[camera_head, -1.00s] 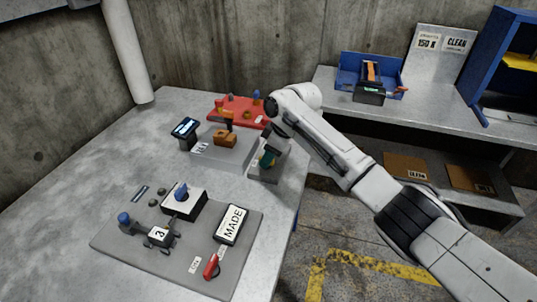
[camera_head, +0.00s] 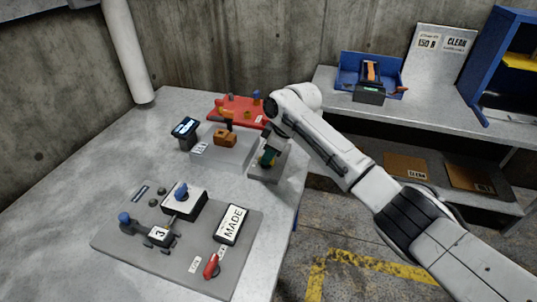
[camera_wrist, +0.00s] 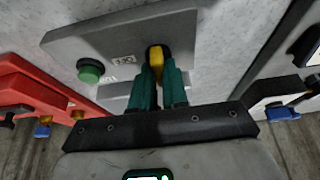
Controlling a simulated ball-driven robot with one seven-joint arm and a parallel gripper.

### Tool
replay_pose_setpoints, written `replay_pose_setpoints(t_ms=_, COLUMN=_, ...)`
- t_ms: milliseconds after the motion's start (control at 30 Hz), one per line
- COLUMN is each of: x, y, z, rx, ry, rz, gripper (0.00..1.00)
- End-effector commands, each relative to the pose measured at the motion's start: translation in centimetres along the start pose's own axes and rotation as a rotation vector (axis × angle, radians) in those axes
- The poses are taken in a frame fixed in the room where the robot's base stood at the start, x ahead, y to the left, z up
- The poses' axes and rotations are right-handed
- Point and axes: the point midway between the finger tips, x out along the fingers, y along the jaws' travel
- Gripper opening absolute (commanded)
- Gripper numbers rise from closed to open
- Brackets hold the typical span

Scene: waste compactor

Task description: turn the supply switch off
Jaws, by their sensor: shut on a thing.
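A yellow switch handle (camera_wrist: 156,62) stands on a grey plate (camera_wrist: 68,50) in the wrist view. I take it for the supply switch; its label cannot be read. My gripper (camera_wrist: 158,77) has teal fingers, one on each side of the handle, shut on it. A green round button (camera_wrist: 91,70) is on the same plate, left of the handle. In the head view my gripper (camera_head: 267,157) points down at the small grey unit (camera_head: 264,174) at the table's right edge. There the gripper and arm hide the yellow handle.
A grey box with an orange-brown block (camera_head: 225,138) stands just left of my gripper. A red plate (camera_head: 238,110) with fittings lies behind. A grey panel (camera_head: 205,265) with a blue knob and red handle is in front. The table's left part is clear.

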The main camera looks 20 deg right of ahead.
Motion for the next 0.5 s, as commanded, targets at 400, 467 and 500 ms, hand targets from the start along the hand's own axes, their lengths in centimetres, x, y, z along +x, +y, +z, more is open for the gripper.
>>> replay_pose_setpoints(t_ms=400, x=-0.31, y=-0.33, z=-0.25, rx=0.193, ry=0.000, rz=0.076, gripper=0.00)
replay_pose_setpoints(t_ms=467, x=-0.33, y=-0.38, z=-0.30, rx=0.243, ry=0.001, rz=0.096, gripper=0.00)
replay_pose_setpoints(t_ms=500, x=-0.31, y=-0.41, z=-0.27, rx=0.277, ry=0.000, rz=0.110, gripper=0.00)
